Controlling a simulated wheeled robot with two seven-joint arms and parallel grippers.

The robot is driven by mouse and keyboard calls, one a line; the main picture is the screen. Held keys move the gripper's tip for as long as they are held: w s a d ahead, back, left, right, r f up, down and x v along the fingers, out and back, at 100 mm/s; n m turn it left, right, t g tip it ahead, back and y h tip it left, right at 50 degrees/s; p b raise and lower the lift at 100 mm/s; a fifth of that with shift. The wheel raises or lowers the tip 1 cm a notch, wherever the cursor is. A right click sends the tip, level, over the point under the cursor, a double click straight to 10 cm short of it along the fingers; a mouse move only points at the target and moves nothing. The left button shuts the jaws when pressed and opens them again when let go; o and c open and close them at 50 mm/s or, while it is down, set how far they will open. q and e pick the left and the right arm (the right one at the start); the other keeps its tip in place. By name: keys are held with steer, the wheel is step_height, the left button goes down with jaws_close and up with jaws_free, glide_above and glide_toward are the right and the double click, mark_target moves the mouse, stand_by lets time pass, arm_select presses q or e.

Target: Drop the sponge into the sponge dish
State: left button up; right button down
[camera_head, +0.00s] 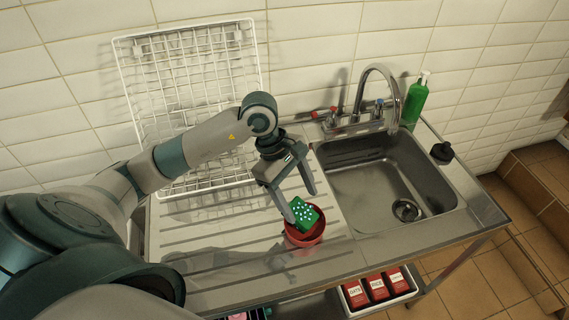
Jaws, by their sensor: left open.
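A green sponge (305,213) with white dots sits tilted in the red sponge dish (304,240), with its upper part above the rim. The dish stands on the ribbed metal drainboard near its front edge, left of the sink basin. I cannot tell whether a finger touches the sponge. The sponge's lower part is hidden inside the dish. My right gripper is not in view.
A white wire rack (190,60) leans on the tiled wall behind the drainboard. The sink basin (365,180) lies right, with a tall faucet (393,85) behind it. A green soap bottle (414,100) and black stopper (441,152) stand around it. Red boxes (377,288) sit below.

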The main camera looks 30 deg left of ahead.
arm_select(q)
steer(key=b+v, duration=0.4)
steer(key=v, duration=1.2)
steer(key=shift+r+b, duration=0.35)
steer(key=shift+b, duration=0.05)
steer(key=shift+s+a+r, duration=0.1)
